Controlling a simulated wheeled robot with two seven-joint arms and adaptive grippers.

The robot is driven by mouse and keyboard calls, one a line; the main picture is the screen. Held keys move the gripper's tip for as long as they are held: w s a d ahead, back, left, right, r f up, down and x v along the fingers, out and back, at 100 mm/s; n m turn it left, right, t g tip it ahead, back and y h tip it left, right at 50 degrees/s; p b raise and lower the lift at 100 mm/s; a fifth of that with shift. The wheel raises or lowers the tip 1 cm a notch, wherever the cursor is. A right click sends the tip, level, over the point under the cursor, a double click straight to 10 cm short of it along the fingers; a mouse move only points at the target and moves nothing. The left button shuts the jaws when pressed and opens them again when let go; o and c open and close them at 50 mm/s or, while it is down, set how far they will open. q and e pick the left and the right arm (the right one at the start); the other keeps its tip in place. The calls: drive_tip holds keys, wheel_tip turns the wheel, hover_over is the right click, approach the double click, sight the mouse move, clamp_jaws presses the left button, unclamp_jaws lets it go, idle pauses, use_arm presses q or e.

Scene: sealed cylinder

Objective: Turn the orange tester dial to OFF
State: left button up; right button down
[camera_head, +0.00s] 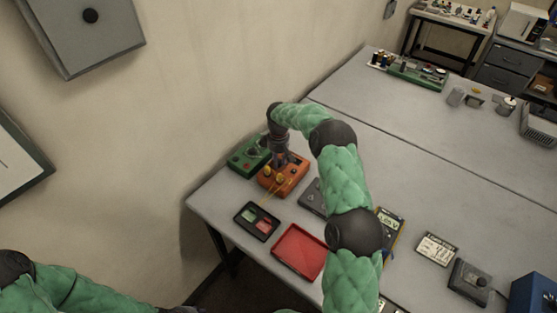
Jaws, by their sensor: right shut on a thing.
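The orange tester (291,180) sits near the left end of the grey table, against the wall side, with yellow knobs or plugs on its front part and yellow leads running from it. My right gripper (281,163) reaches down onto the tester's top from above and is shut on its dial. The gripper hides the dial, so its pointer and markings cannot be read. My left arm enters at the bottom left, well away from the tester; its gripper fingers do not show.
A green box (249,155) stands close beside the tester. In front are a black tray with green and red parts (247,228) and a red tray (299,252). A dark device (312,197) and a yellow-edged meter (391,222) lie to the right.

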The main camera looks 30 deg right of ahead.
sight(279, 161)
drive_tip(key=c, duration=1)
unclamp_jaws()
drive_tip(key=shift+r, duration=0.1)
wheel_tip(279, 161, up, 12)
drive_tip(key=shift+f, duration=0.1)
